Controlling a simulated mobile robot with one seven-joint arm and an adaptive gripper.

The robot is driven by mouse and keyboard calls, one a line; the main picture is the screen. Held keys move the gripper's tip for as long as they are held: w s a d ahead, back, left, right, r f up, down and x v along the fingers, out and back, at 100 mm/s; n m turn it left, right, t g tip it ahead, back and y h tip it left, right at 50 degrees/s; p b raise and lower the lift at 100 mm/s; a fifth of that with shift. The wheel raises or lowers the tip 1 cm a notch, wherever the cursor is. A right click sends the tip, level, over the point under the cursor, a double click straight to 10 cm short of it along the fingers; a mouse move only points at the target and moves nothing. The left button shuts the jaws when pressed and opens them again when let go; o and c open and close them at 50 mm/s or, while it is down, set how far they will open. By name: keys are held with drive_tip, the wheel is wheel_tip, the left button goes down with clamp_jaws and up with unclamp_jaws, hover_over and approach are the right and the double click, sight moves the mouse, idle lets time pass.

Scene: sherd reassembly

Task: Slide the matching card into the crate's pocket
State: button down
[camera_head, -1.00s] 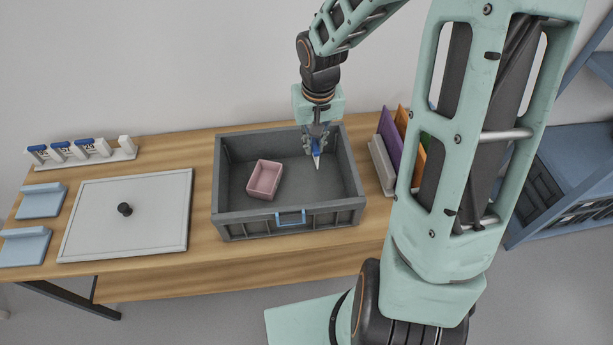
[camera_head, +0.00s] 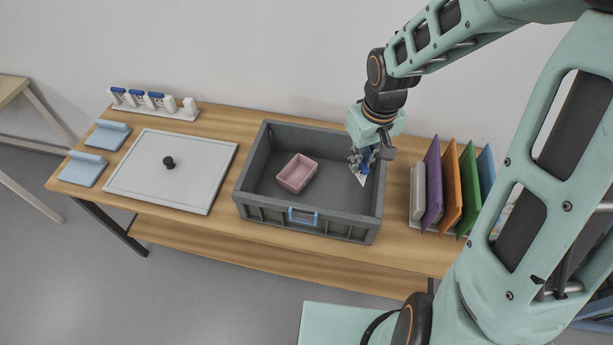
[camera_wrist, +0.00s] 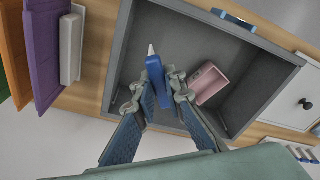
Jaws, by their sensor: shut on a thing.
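My gripper (camera_head: 366,158) is shut on a card with a blue top and a white lower part (camera_head: 361,179). It is over the right part of the open grey crate (camera_head: 308,226). In the wrist view the card (camera_wrist: 155,75) is seen nearly edge-on between the fingers (camera_wrist: 160,95), its white end pointing away from them. Its markings cannot be read. A blue-framed pocket (camera_head: 303,216) is on the middle of the crate's front wall; it also shows in the wrist view (camera_wrist: 233,20). Several blue-topped cards stand in the white rack (camera_head: 155,112) at the back left.
A pink box (camera_head: 297,173) sits inside the crate. Left of the crate lie a grey lid with a black knob (camera_head: 172,186) and two light-blue holders (camera_head: 83,170). Upright coloured boards (camera_head: 450,185) stand to its right. The table strip before the crate is clear.

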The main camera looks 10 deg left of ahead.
drive_tip(key=s+a+r+n+p, duration=0.2)
drive_tip(key=s+a+n, duration=0.7)
drive_tip(key=a+n, duration=0.25)
drive_tip(key=b, duration=0.5)
hover_over(301, 213)
drive_tip(key=shift+g+y, duration=0.3)
drive_tip(key=shift+y, duration=0.1)
drive_tip(key=shift+d+f, duration=0.15)
drive_tip(key=shift+f, duration=1.3)
drive_tip(key=shift+d+f, duration=0.1)
drive_tip(key=shift+f, duration=1.3)
drive_tip(key=shift+f, duration=0.1)
drive_tip(key=shift+f+b, duration=1.05)
drive_tip(key=shift+f, duration=0.1)
drive_tip(key=shift+f, duration=0.15)
drive_tip(key=shift+f+b, duration=0.7)
drive_tip(key=shift+f, duration=0.05)
drive_tip(key=shift+f+b, duration=0.6)
drive_tip(key=shift+f, duration=0.1)
drive_tip(key=c, duration=1.9)
unclamp_jaws()
drive_tip(key=shift+r, duration=0.1)
